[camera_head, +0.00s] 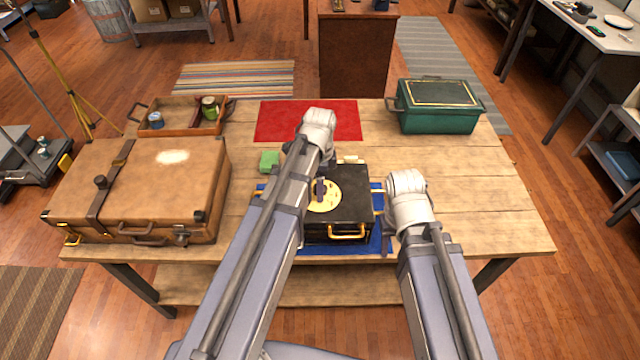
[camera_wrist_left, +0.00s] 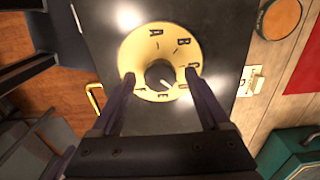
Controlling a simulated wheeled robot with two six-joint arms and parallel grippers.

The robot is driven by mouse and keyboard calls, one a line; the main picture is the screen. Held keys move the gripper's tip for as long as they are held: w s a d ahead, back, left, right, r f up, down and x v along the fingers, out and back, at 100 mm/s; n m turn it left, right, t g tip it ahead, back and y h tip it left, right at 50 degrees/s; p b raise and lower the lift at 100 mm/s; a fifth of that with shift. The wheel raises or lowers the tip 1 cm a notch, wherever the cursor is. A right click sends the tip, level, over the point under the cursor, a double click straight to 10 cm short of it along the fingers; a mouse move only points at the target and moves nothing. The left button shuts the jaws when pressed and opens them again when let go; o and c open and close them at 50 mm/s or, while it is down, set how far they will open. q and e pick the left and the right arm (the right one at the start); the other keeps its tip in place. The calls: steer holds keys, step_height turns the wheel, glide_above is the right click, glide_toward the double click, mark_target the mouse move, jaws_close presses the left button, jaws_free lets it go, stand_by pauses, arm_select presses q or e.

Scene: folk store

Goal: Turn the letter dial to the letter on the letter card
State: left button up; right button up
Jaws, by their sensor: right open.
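A black box (camera_head: 350,205) with brass handles stands on a blue mat (camera_head: 303,249). On its top is a round yellow letter dial (camera_head: 327,197), with a dark knob (camera_wrist_left: 160,75) at its centre. A, B and E show; other letters are partly behind the fingers. The knob's white mark points to the lower right in the left wrist view. My left gripper (camera_wrist_left: 159,77) is open over the dial, its fingers apart on both sides of the knob. My right gripper (camera_head: 386,216) is open and empty at the box's right side. A small pale card (camera_wrist_left: 250,80) lies beside the box; I cannot read it.
A brown suitcase (camera_head: 130,190) takes up the table's left. Behind it is a wooden tray (camera_head: 180,124) with cans. The table's right side is clear.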

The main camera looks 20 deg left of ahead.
arm_select(q)
steer(key=shift+r, duration=0.15)
step_height(320, 180, up, 8)
steer(key=p, duration=0.8)
steer(key=shift+f, duration=0.2)
steer(key=shift+f, duration=0.1)
steer(key=s+d+f+n+b, duration=0.1)
steer(key=s+d, duration=0.1)
steer(key=s+d+f+n+b, duration=0.1)
steer(key=s+d+n, duration=0.1)
steer(key=s+d+f+n+b, duration=0.1)
steer(key=s+d, duration=0.1)
steer(key=shift+s+f+n+y, duration=0.1)
steer(key=shift+s+n+y, duration=0.2)
steer(key=shift+s, duration=0.05)
steer(key=s+d+f+n+b, duration=0.2)
steer(key=s+d+n+b, duration=0.1)
steer(key=s+n, duration=0.3)
steer(key=shift+s+d+f+y, duration=0.3)
steer(key=shift+s+d, duration=0.45)
steer(key=shift+s, duration=0.1)
